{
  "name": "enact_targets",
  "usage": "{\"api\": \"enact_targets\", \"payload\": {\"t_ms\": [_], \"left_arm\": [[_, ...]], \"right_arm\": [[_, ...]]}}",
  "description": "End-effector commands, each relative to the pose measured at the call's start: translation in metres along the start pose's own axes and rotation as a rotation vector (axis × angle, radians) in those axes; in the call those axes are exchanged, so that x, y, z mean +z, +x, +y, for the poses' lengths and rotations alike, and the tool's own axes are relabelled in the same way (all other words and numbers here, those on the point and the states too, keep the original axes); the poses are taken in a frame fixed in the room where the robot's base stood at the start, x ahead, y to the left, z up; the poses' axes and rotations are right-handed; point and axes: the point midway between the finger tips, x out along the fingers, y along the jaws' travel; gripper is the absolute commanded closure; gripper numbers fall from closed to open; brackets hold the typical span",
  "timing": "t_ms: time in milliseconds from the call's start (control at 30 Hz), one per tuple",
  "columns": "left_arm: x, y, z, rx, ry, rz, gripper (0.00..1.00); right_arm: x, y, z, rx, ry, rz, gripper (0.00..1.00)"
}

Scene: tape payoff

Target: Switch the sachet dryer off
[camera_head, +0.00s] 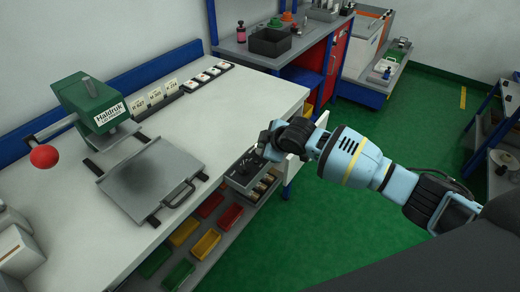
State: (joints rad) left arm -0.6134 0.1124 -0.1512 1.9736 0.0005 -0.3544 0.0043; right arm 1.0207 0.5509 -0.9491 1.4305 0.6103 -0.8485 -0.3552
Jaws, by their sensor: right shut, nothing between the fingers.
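My right gripper (264,152) reaches in from the right, shut and empty, at the front edge of the white workbench. It is over or against a small grey box (240,180) with dark parts on top, which may be the sachet dryer; no label on it is readable. The gripper hides part of the box's top, so I cannot make out a switch or whether the fingers touch it. My left gripper is not in view.
On the white bench (200,120) stands a green press (88,100) with a red ball lever (44,156) and a grey plate (150,180). Coloured bins (205,245) sit on a shelf below. A blue-framed bench stands behind.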

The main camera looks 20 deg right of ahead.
Motion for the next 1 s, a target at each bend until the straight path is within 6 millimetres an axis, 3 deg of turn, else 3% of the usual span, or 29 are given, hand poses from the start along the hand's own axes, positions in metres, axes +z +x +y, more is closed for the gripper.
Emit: {"api": "enact_targets", "payload": {"t_ms": [1000], "left_arm": [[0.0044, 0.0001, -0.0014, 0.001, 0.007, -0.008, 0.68]], "right_arm": [[0.0058, 0.0077, -0.0059, -0.001, 0.000, -0.001, 1.00]]}}
